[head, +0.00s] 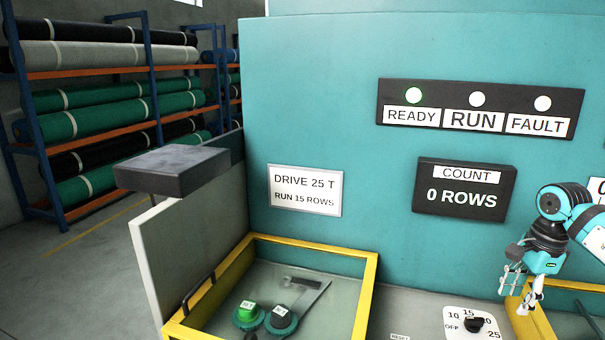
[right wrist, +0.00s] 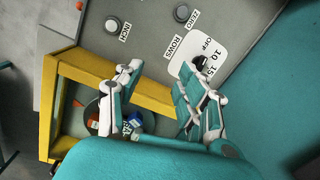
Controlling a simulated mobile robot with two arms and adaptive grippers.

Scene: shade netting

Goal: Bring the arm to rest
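My right gripper (head: 514,298) hangs at the right of the head view, fingers down, in front of the teal machine (head: 350,120). It is to the right of the rows dial (head: 474,325) and above a yellow-framed opening. In the right wrist view my right gripper (right wrist: 158,82) has its two fingers spread wide with nothing between them. The dial's black knob (right wrist: 199,62) shows just beyond the right-hand fingertip; whether they touch is unclear. The exact setting of the dial is hard to read. My left gripper is out of view.
A yellow-framed opening (head: 369,290) holds gears. A sign (head: 305,190) says DRIVE 25 T, RUN 15 ROWS. A dark block (head: 172,170) juts out at left. INCH (right wrist: 113,24) and ZERO (right wrist: 182,13) buttons sit near the dial.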

